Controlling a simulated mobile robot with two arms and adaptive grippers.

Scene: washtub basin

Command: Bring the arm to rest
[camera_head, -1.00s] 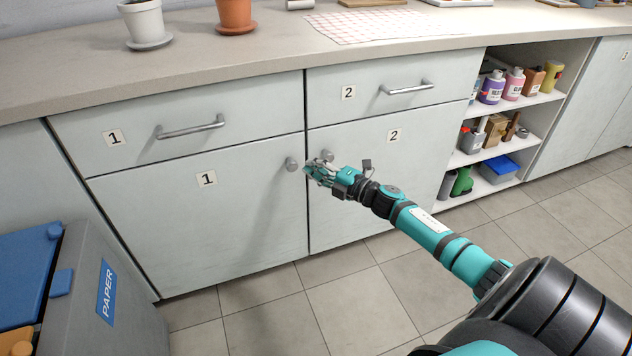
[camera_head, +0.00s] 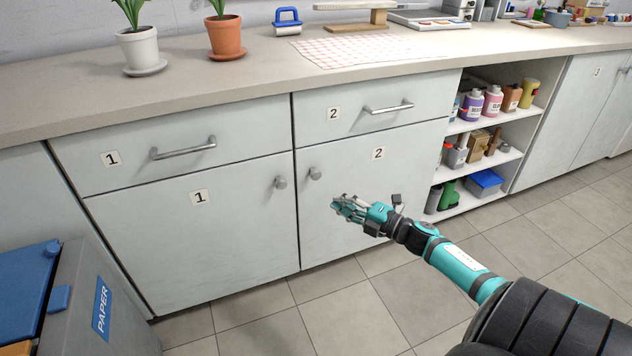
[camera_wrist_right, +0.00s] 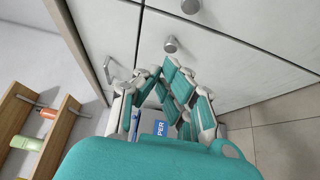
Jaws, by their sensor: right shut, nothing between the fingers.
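My right arm comes in from the lower right of the head view. Its teal gripper (camera_head: 338,206) is in front of cabinet door 2 (camera_head: 400,165), below and to the right of the round door knobs. It touches neither knob in that view. The gripper is shut and empty. In the right wrist view its fingers (camera_wrist_right: 172,100) show close up, with a round knob (camera_wrist_right: 171,45) beyond them and a handle (camera_wrist_right: 109,70) to the left. My left gripper is not in view.
Cabinet door 1 (camera_head: 195,245) and both drawers are shut. A grey bin (camera_head: 80,320) marked PAPER stands at the lower left. The open shelf (camera_head: 480,160) at the right holds bottles and a blue box. Potted plants stand on the counter (camera_head: 190,90). Tiled floor (camera_head: 330,310) is free in front.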

